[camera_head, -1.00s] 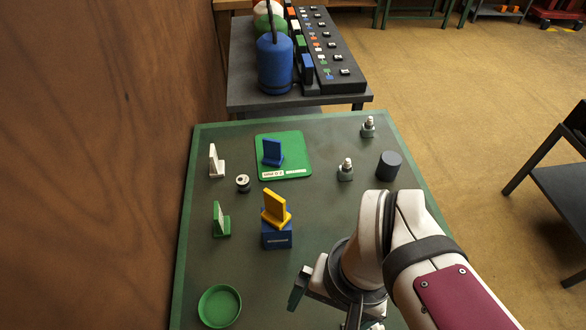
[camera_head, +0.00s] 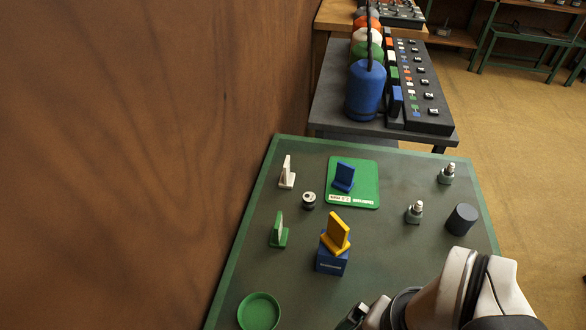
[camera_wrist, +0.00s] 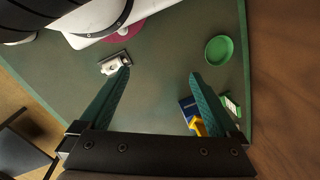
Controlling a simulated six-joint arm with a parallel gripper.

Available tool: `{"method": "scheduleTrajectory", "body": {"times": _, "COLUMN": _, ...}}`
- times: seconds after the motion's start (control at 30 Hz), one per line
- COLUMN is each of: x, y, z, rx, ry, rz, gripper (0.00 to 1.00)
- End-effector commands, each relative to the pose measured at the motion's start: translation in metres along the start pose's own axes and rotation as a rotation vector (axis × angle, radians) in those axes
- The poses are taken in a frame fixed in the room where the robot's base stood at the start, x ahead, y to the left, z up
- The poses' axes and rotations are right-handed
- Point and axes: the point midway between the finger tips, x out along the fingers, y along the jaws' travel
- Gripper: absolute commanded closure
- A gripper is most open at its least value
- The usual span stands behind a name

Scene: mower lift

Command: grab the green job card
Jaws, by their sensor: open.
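The green job card (camera_head: 279,230) stands upright in its small green foot on the left part of the green-edged table (camera_head: 398,282), with a pale face showing. It also shows in the wrist view (camera_wrist: 232,106), to the right of my right finger and apart from it. My gripper (camera_wrist: 160,77) is open, with nothing between its teal fingers. In the head view only a bit of it shows at the bottom edge, to the right of the green card and nearer the camera.
A yellow card (camera_head: 336,232) on a blue block (camera_head: 332,262) stands just right of the green card. A green dish (camera_head: 259,312) lies in front. A white card (camera_head: 287,172), a blue card (camera_head: 344,177) on a green mat (camera_head: 367,198) and a dark cylinder (camera_head: 461,219) stand farther back.

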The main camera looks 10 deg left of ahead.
Motion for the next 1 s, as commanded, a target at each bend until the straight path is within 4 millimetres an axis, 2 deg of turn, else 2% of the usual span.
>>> {"method": "scheduleTrajectory", "body": {"times": 0.4, "x": 0.000, "y": 0.000, "z": 0.000, "rx": 0.001, "ry": 0.000, "rz": 0.000, "gripper": 0.00}}
{"method": "scheduleTrajectory", "body": {"times": 0.47, "x": -0.004, "y": -0.005, "z": -0.007, "rx": 0.023, "ry": -0.001, "rz": 0.005, "gripper": 0.00}}
{"method": "scheduleTrajectory", "body": {"times": 0.5, "x": -0.009, "y": -0.014, "z": -0.017, "rx": 0.058, "ry": -0.001, "rz": 0.012, "gripper": 0.00}}
{"method": "scheduleTrajectory", "body": {"times": 0.57, "x": -0.019, "y": -0.036, "z": -0.041, "rx": 0.153, "ry": 0.002, "rz": 0.030, "gripper": 0.00}}
{"method": "scheduleTrajectory", "body": {"times": 0.67, "x": -0.024, "y": -0.100, "z": -0.096, "rx": 0.381, "ry": 0.025, "rz": 0.066, "gripper": 0.00}}
{"method": "scheduleTrajectory", "body": {"times": 0.7, "x": -0.019, "y": -0.130, "z": -0.116, "rx": 0.481, "ry": 0.041, "rz": 0.076, "gripper": 0.00}}
{"method": "scheduleTrajectory", "body": {"times": 0.77, "x": -0.003, "y": -0.175, "z": -0.140, "rx": 0.625, "ry": 0.067, "rz": 0.088, "gripper": 0.00}}
{"method": "scheduleTrajectory", "body": {"times": 0.8, "x": 0.010, "y": -0.204, "z": -0.151, "rx": 0.716, "ry": 0.084, "rz": 0.089, "gripper": 0.00}}
{"method": "scheduleTrajectory", "body": {"times": 0.9, "x": 0.046, "y": -0.260, "z": -0.167, "rx": 0.897, "ry": 0.123, "rz": 0.085, "gripper": 0.00}}
{"method": "scheduleTrajectory", "body": {"times": 1.0, "x": 0.070, "y": -0.290, "z": -0.171, "rx": 1.005, "ry": 0.146, "rz": 0.076, "gripper": 0.00}}
